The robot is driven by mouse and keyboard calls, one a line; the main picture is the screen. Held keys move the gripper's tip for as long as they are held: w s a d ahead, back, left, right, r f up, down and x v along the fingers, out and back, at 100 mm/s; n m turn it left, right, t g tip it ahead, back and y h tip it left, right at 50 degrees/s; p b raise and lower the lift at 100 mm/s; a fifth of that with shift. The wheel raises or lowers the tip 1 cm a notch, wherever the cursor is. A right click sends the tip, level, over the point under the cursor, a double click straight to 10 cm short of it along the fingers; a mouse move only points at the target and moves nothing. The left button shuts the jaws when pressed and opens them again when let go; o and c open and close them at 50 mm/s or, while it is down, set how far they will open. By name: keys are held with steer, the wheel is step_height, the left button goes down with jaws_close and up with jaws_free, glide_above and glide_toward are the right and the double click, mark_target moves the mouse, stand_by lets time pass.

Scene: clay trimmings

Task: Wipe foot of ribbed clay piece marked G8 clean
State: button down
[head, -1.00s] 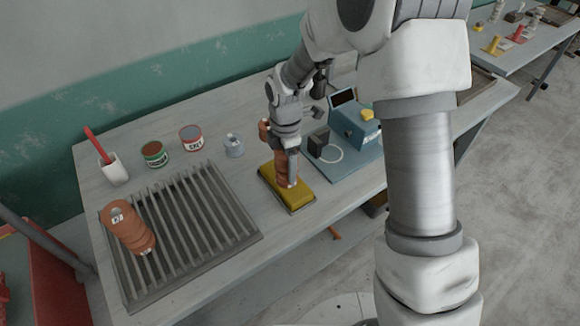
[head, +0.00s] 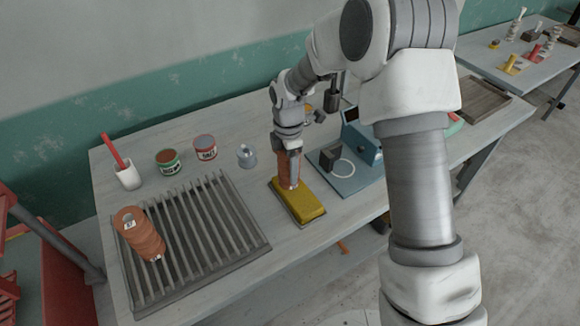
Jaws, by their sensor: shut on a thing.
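My gripper (head: 288,152) is shut on an orange-brown clay piece (head: 288,172) and holds it roughly upright. The piece's lower end is at the far end of a yellow sponge pad (head: 302,207); it appears to touch the pad, but I cannot tell how firmly. The fingers hide much of the piece, and no mark on it is readable. A second, ribbed clay piece (head: 141,236) is on the slatted grey rack (head: 240,268) at the left, with a small white label too small to read for certain.
A white cup (head: 128,178) with a red-handled tool, a green-banded can (head: 168,161), a red-banded can (head: 205,147) and a small grey container (head: 246,155) stand behind the rack. A blue device (head: 362,140) on a blue board (head: 345,183) stands right of the pad.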

steer(key=shift+r, duration=0.15)
step_height(320, 180, up, 7)
steer(key=p, duration=0.4)
steer(key=shift+p, duration=0.35)
stand_by(0.7)
